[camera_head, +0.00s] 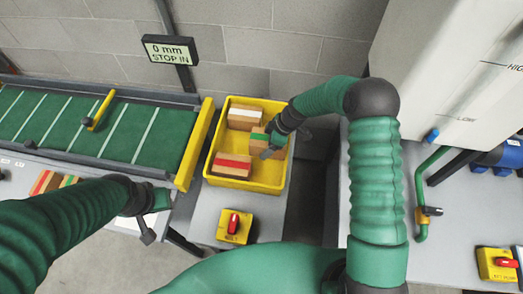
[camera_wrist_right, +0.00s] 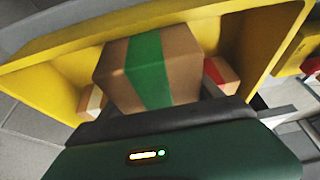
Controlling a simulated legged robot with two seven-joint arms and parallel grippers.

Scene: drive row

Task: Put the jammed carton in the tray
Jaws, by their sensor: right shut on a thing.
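A brown carton with a green stripe (camera_head: 258,138) is in my right gripper (camera_head: 272,146), inside the yellow tray (camera_head: 212,178). In the right wrist view the green-striped carton (camera_wrist_right: 148,66) fills the middle, just beyond the gripper body, with the tray wall (camera_wrist_right: 60,52) behind it. I cannot tell whether the carton touches the tray floor. A white-striped carton (camera_head: 242,118) and a red-striped carton (camera_head: 232,166) also lie in the tray. My left gripper (camera_head: 147,228) is left of the tray, near the conveyor's front edge; its jaws are too small to read.
A sign (camera_head: 170,49) reads "0 mm STOP IN". A white machine (camera_head: 450,70) stands right.

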